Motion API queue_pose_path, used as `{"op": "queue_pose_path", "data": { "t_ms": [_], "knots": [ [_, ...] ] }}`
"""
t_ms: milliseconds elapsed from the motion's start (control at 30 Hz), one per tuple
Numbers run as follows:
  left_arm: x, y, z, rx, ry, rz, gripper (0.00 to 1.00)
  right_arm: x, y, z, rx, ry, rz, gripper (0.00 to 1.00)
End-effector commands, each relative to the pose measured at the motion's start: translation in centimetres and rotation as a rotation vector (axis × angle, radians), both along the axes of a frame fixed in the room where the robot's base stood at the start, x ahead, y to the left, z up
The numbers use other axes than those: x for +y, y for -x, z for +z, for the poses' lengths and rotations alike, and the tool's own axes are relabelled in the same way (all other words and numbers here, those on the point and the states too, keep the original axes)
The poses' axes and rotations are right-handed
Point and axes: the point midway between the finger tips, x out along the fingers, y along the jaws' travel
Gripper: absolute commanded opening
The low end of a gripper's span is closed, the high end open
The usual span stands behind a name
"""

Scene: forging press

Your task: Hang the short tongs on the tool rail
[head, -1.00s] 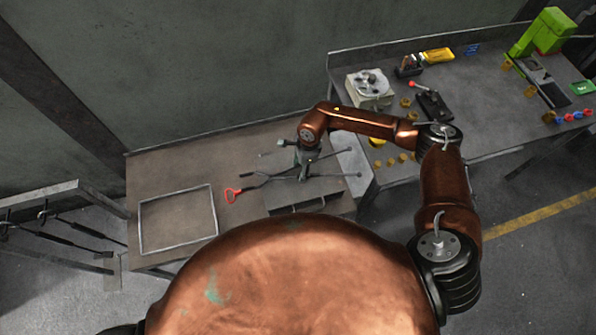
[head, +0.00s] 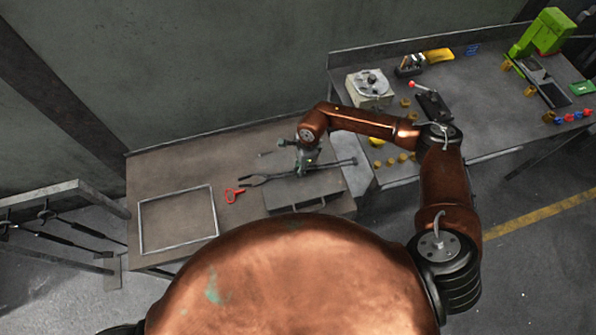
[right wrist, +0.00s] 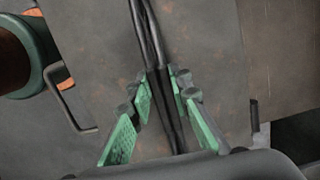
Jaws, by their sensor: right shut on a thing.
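My right gripper (head: 306,168) is above the metal table on the left. It is shut on dark metal tongs (head: 333,165), which lie roughly level, jaw end to the left and handles to the right. The right wrist view shows the tongs' dark handles (right wrist: 151,40) running between the green finger pads (right wrist: 160,105). The tool rail (head: 40,192) is at the far left, with long dark tools on it; its full length is cut off by the picture edge. My left gripper is out of view.
A second bench (head: 480,120) on the right holds a round-topped device (head: 370,85) and small parts.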

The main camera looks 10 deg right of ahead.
Motion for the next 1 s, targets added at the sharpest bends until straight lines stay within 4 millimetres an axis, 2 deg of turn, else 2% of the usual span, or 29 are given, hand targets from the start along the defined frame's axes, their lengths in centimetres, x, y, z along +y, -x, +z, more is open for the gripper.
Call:
{"op": "queue_pose_path", "data": {
  "t_ms": [33,233,1000],
  "knots": [
    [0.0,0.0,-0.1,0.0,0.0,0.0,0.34,-0.3,0.6,-0.7,0.012,0.008,0.001,0.0],
    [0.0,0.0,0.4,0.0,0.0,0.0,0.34,-0.3,0.6,0.1,0.012,0.009,0.001,0.0],
    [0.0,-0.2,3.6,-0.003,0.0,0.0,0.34,-0.1,0.1,7.6,0.001,0.003,0.001,0.0]
  ]
}}
